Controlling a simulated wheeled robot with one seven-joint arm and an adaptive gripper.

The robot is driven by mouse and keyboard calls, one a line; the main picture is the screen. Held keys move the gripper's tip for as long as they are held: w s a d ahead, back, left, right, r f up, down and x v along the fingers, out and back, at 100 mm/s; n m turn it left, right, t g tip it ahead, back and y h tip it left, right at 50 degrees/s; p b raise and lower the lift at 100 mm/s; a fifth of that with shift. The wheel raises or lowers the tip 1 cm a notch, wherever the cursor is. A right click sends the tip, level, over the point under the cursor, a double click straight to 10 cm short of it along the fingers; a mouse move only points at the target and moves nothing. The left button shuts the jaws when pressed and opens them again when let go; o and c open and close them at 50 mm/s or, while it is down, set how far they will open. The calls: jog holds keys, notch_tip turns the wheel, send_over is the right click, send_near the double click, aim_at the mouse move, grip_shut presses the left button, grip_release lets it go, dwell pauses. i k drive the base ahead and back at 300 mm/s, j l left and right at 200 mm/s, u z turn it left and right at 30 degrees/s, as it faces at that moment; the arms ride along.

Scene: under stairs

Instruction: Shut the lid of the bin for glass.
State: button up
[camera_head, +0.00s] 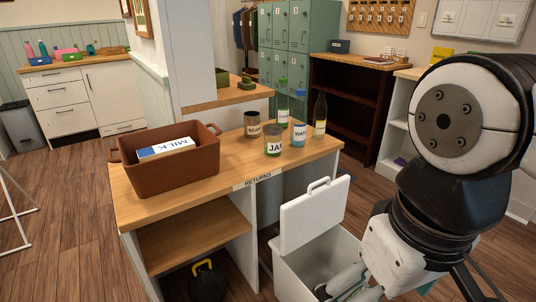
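A pale grey bin (297,273) stands on the floor at the bottom centre, at the right end of the counter. Its white lid (312,214) is open and stands up steeply, with a handle on its top edge.
The counter (205,200), marked "RETURNS", stands left of the bin. It holds a brown crate (190,178) with a milk carton, a jar (273,140) and several bottles. A black and yellow object (206,281) sits below. Open wooden floor lies at left.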

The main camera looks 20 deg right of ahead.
aim_at(303, 219)
jog(key=z, duration=0.5)
jog(key=i+j, duration=0.2)
jog(key=i, duration=0.3)
jog(key=i+j+z, duration=0.1)
jog(key=i, duration=0.4)
jog(key=j, duration=0.1)
